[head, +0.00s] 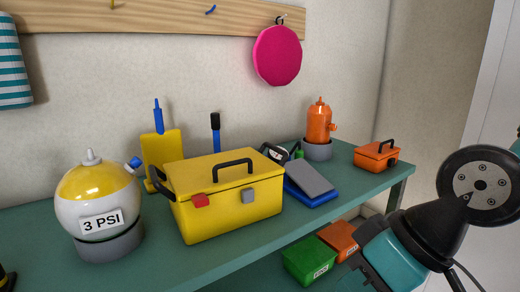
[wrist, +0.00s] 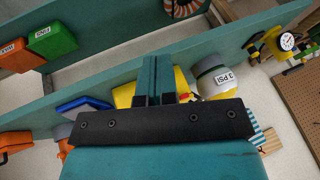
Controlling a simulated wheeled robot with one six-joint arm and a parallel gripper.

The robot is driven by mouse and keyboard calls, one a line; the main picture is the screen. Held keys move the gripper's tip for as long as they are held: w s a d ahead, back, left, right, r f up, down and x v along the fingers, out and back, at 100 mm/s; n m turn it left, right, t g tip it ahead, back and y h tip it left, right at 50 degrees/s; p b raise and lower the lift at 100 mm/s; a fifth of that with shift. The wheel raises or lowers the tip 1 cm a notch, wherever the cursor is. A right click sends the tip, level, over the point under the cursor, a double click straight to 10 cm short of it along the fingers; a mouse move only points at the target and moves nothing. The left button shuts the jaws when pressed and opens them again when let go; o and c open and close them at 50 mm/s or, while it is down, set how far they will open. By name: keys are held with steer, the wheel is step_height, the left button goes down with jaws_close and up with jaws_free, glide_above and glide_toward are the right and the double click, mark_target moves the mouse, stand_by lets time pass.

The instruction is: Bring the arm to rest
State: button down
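My arm (head: 430,225) shows at the lower right of the head view, teal and black, in front of the right end of the teal bench (head: 235,248). My gripper (wrist: 156,62) shows in the wrist view as two teal fingers side by side, pressed together with nothing seen between them. In that view the fingertips overlap the bench edge and part of the yellow toolbox (wrist: 125,95). The fingertips cannot be made out in the head view.
On the bench stand a white-and-yellow "3 PSI" tank (head: 92,195), the yellow toolbox (head: 235,200), an orange extinguisher-like bottle (head: 319,124) and a small orange box (head: 376,155). Green (head: 308,258) and orange (head: 338,238) bins sit below. A pink round pad (head: 277,55) hangs above.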

steer(key=s+d+r+g+h, duration=0.1)
steer(key=s+d+h, duration=0.1)
steer(key=s+d, duration=0.15)
step_height(320, 180, up, 14)
steer(key=p, duration=1.4)
steer(key=shift+s+r+g, duration=0.15)
steer(key=shift+s+g, duration=0.1)
steer(key=shift+g, duration=0.05)
steer(key=shift+a, duration=0.15)
